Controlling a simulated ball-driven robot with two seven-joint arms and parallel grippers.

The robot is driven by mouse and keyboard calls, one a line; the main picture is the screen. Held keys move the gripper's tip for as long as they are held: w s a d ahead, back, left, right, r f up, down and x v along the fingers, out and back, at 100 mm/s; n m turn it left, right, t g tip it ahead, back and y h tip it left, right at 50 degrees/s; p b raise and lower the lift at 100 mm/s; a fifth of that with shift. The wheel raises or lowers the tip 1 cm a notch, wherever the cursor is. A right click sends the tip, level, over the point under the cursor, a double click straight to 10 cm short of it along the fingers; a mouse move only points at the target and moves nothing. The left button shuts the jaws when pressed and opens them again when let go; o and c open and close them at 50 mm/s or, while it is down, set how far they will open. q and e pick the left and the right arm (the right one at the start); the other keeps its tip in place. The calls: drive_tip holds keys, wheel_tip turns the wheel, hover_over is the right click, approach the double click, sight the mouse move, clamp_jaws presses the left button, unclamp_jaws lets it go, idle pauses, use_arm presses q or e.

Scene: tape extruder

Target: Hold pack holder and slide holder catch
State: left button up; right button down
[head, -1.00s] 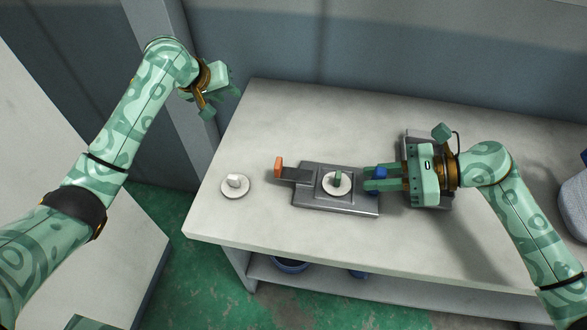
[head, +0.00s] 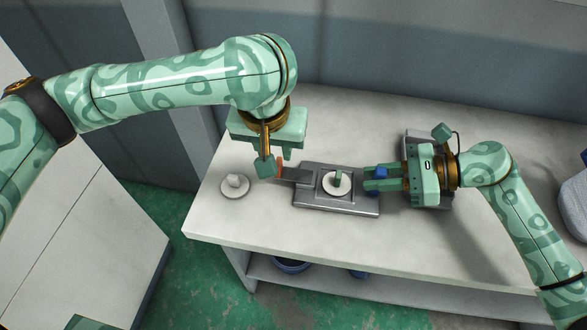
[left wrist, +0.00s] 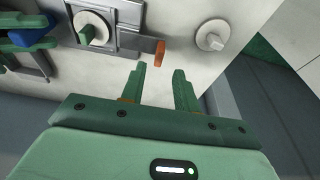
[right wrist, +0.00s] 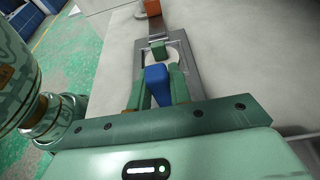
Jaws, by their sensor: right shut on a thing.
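The grey metal pack holder (head: 352,206) lies flat on the table. A white disc with a green peg (head: 338,181) sits in its frame. The holder catch is a dark slide (head: 298,176) with an orange end tab (head: 281,168), sticking out at the holder's left. A blue block (head: 381,173) is at the holder's right end. My right gripper (right wrist: 157,80) is shut on the blue block. My left gripper (left wrist: 158,70) is open and empty, above the table beside the orange tab (left wrist: 160,53). Its fingertips are partly hidden in the head view.
A loose white disc with a knob (head: 235,185) lies left of the holder, close to my left gripper. The table's (head: 300,225) front strip is clear. A dark plate (head: 443,150) lies behind my right gripper. A wall stands behind the table.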

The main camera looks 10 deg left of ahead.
sight(279, 164)
use_arm(q)
drive_tip(key=x, duration=0.6)
drive_tip(key=shift+f, duration=0.25)
drive_tip(key=shift+c, duration=0.3)
clamp_jaws()
idle(0.9)
drive_tip(key=shift+d, duration=0.2)
drive_tip(key=shift+w+d, duration=0.1)
drive_tip(key=shift+d, duration=1.45)
drive_tip(key=shift+o, duration=0.9)
unclamp_jaws()
drive_tip(key=shift+r, duration=0.1)
